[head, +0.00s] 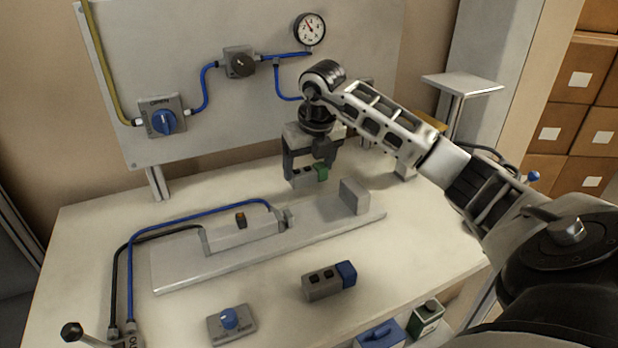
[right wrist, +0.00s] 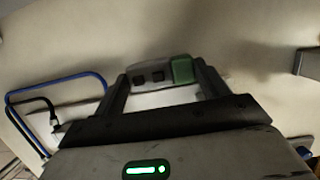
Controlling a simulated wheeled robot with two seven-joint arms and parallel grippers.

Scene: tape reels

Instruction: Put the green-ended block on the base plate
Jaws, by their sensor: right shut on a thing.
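The green-ended block (head: 303,179) is grey with dark square openings and a green end on its right. My right gripper (head: 308,176) is shut on it and holds it above the far side of the base plate. In the right wrist view the block (right wrist: 160,75) sits between the two fingers of the gripper (right wrist: 158,88). The base plate (head: 240,252) is a long grey slab lying on the table, with a raised grey block at its left part and an upright grey block (head: 354,196) at its right end. My left gripper is not in view.
A blue-ended block (head: 329,281) and a grey unit with a blue knob (head: 231,323) lie in front of the plate on the table (head: 420,245). Blue and black hoses (head: 190,218) run along the plate's left. A panel (head: 200,60) with a gauge and valves stands behind.

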